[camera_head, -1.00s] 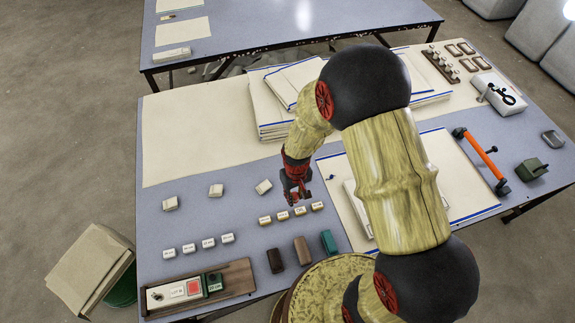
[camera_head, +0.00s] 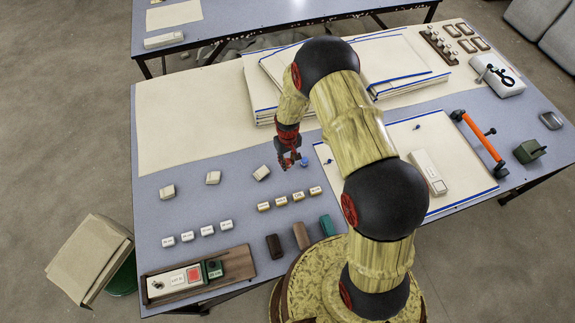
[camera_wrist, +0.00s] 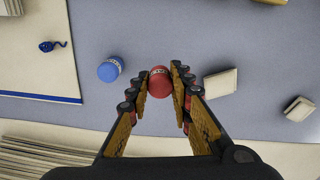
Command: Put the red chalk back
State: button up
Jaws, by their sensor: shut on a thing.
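The red chalk (camera_wrist: 159,82) is a short red cylinder with a pale printed label, in the wrist view. My gripper (camera_wrist: 160,73) is shut around it, one finger on each side. In the head view my gripper (camera_head: 288,164) is low over the blue-grey table, and the red chalk cannot be told apart from its red parts. A blue chalk (camera_wrist: 109,69) stands just left of the gripper in the wrist view, apart from it. It also shows right beside the gripper in the head view (camera_head: 304,162). Whether the red chalk touches the table is unclear.
Pale blocks (camera_head: 213,178) and rows of small labelled blocks (camera_head: 298,196) lie around the gripper. Stacked cloths (camera_head: 263,95) lie behind it. A blue-edged cloth (camera_head: 455,160) lies right. A wooden tray (camera_head: 238,262) stands front left.

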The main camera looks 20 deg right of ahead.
jog(key=shift+w+f, duration=0.3)
jog(key=shift+f, duration=1.55)
jog(key=shift+f+b, duration=0.2)
jog(key=shift+b, duration=0.15)
jog(key=o, duration=1)
jog(key=shift+o, duration=0.2)
jog(key=shift+r, duration=0.1)
